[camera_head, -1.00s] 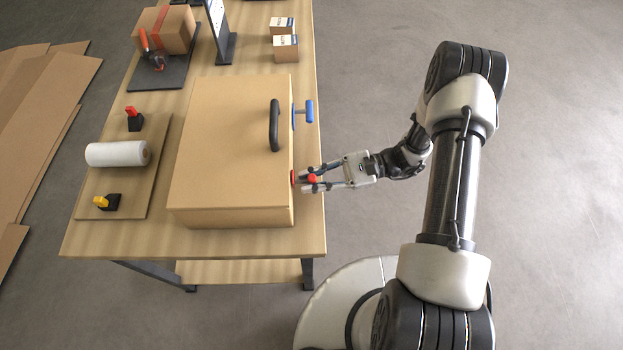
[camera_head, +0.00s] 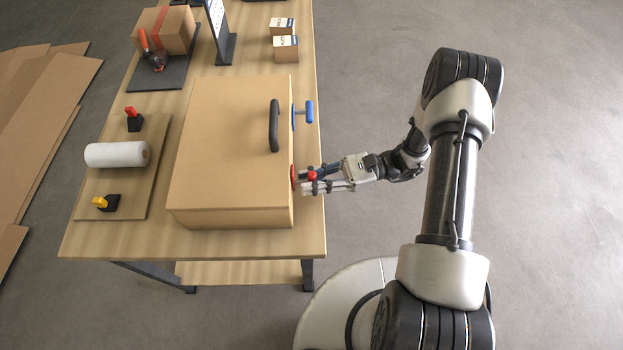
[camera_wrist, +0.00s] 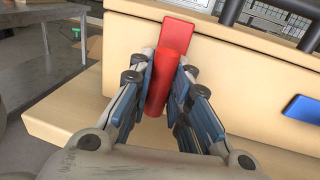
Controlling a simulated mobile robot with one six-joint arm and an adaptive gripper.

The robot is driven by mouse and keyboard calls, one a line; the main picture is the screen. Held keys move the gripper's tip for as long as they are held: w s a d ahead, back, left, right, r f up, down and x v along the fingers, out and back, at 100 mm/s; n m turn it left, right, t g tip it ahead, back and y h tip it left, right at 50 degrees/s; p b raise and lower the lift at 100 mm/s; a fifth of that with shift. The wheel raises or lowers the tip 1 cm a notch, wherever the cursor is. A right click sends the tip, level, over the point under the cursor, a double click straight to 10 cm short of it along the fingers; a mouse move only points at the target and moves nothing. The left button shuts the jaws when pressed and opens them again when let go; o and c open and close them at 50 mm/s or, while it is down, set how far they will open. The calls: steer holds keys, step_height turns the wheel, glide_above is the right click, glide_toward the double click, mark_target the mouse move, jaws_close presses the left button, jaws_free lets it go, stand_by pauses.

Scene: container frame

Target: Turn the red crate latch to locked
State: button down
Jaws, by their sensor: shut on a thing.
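The tan crate (camera_head: 228,150) stands on the wooden table with its side facing my arm. The red latch (camera_head: 312,176) sticks out from that side near the front corner. In the wrist view the red latch (camera_wrist: 168,75) has an upright round handle in front of a flat red plate (camera_wrist: 181,32). My gripper (camera_head: 313,180) is at the latch, and in the wrist view its blue-padded fingers (camera_wrist: 163,90) are closed on both sides of the handle. The fingers cover part of the handle's base.
A blue latch (camera_head: 308,111) is farther back on the same crate side, and a black handle (camera_head: 274,125) is on top. A board with a white roll (camera_head: 117,154) lies left of the crate.

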steer(key=shift+s, duration=0.1)
steer(key=c, duration=1.5)
jaws_free()
steer(key=d, duration=0.4)
steer(key=w+d, duration=0.1)
steer(key=d, duration=0.3)
steer(key=w+d, duration=0.1)
steer(key=d, duration=0.3)
steer(key=shift+a, duration=0.1)
